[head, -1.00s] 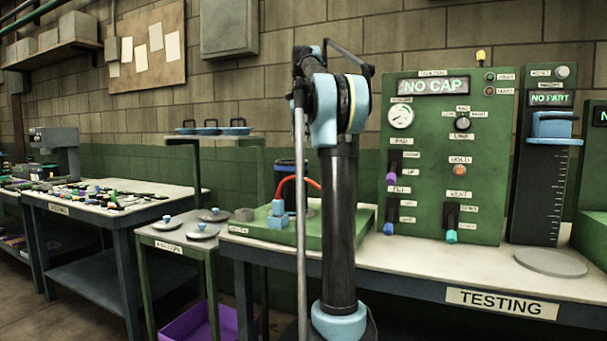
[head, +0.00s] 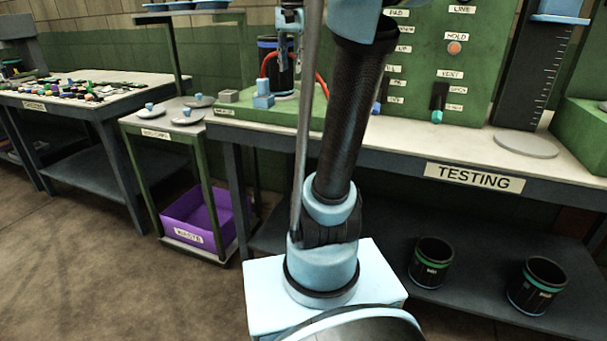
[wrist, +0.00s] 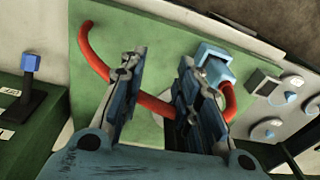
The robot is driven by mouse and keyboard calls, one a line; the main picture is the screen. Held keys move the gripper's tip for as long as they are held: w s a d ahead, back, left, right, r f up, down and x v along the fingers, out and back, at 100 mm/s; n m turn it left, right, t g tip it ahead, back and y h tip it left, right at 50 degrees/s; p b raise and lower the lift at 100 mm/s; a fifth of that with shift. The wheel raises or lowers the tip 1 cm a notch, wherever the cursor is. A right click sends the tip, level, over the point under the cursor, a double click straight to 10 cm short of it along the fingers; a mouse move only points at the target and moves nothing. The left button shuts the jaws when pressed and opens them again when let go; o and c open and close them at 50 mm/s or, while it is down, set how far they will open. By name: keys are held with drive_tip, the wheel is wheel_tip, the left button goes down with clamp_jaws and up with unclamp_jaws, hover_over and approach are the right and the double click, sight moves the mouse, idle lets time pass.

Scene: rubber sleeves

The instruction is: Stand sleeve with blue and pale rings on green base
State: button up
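The base lies on the testing bench and has a red hose and a light-blue fitting (head: 263,97). In the wrist view, my gripper (wrist: 160,72) is open. Its fingers are apart above the green base (wrist: 150,45), with the red hose (wrist: 151,104) crossing below them. Nothing is clearly held between them, and the sleeve cannot be made out there.
Two dark ringed sleeves, one with green (head: 431,262) and one with green and blue (head: 540,287), stand on the lower shelf. A purple waste bin (head: 192,215) sits under the small stand at left. A green panel (head: 455,75) rises at right.

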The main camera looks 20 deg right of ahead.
drive_tip(key=s+f+n, duration=0.2)
drive_tip(key=s+f, duration=0.5)
drive_tip(key=f, duration=0.4)
drive_tip(key=s+a+f+n, duration=0.1)
drive_tip(key=s+f+n, duration=0.1)
drive_tip(key=s+f, duration=0.5)
drive_tip(key=s+f+n+t, duration=0.1)
drive_tip(key=s+f+n, duration=0.1)
drive_tip(key=s+f, duration=0.6)
wheel_tip(320, 180, down, 7)
drive_tip(key=shift+a+r, duration=0.2)
drive_tip(key=shift+a, duration=0.15)
